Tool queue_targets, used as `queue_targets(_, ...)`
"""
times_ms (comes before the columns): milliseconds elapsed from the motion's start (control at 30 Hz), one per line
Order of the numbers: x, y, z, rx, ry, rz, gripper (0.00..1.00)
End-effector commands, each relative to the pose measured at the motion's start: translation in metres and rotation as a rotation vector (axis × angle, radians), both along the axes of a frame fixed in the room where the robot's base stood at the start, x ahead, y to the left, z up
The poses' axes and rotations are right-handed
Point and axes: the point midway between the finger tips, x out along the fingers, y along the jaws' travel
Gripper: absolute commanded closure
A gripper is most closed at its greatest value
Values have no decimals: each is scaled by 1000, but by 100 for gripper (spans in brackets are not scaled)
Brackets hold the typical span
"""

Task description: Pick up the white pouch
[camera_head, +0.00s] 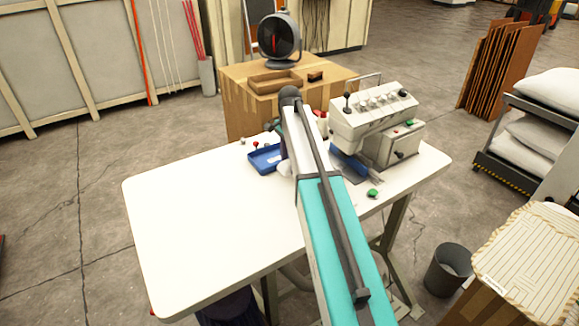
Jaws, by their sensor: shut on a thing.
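My teal and white arm reaches from the bottom edge over the white table, and its dark end bends down behind the blue tray's right side. My gripper (284,155) is small and mostly hidden by my arm. It is shut on a small white thing, which I take to be the white pouch (284,168), showing just left of the arm. Most of the pouch is hidden, and I cannot tell whether it touches the table.
A blue tray (264,159) lies left of my gripper. A grey sewing machine (372,117) stands to its right, near a green button (373,193). A cardboard box (240,108) stands behind the white table (200,225), whose left side is clear.

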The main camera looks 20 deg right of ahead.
Motion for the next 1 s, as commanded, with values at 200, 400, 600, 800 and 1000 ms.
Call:
queue_targets(200,-24,6,0,0,0,0,77)
queue_targets(400,-50,13,2,-1,-1,0,77)
queue_targets(600,-76,20,4,-1,-1,0,77)
queue_targets(800,-102,27,7,0,-1,0,77)
queue_targets(1000,-126,33,10,0,-1,0,77)
